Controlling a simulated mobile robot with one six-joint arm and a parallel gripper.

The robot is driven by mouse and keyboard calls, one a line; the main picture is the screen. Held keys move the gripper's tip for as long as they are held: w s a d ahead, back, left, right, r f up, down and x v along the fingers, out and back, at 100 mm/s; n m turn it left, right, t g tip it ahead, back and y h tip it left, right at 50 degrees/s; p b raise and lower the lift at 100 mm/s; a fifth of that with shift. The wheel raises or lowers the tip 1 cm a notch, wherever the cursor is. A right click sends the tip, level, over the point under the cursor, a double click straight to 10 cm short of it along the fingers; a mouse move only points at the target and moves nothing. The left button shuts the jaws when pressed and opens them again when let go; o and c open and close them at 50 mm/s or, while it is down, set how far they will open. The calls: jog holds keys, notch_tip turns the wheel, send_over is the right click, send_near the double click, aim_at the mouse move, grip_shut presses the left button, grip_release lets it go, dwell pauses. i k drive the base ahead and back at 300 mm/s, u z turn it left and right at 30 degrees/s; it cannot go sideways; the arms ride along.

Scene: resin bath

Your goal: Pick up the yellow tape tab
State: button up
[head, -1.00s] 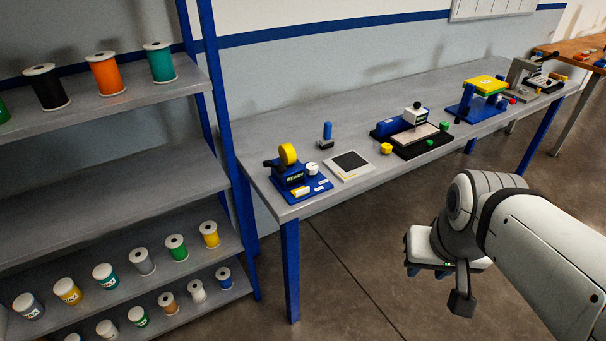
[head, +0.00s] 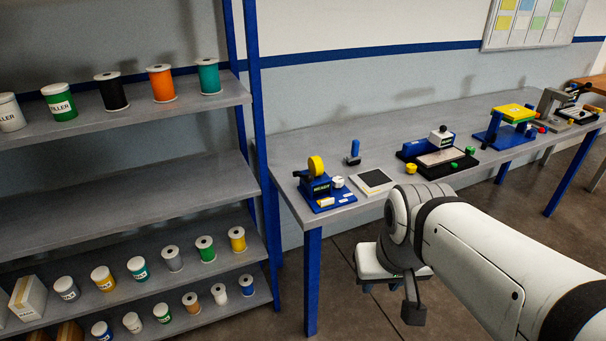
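A blue tape dispenser (head: 318,188) with a yellow roll (head: 316,165) on top stands at the near left end of the grey workbench (head: 288,181). A small pale yellow piece (head: 326,202) shows low on the dispenser's front; it looks like the tape tab, but it is too small to be sure. My gripper (head: 390,299) hangs in front of the bench, to the right of and lower in the picture than the dispenser, apart from it.
A black and blue fixture (head: 437,155) and a yellow-topped stand (head: 513,112) stand farther right. A blue-posted shelf (head: 205,190) with spools and cans is left.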

aim_at(324, 202)
jog(key=u, duration=0.05)
jog(key=i, duration=1)
jog(key=u, duration=0.05)
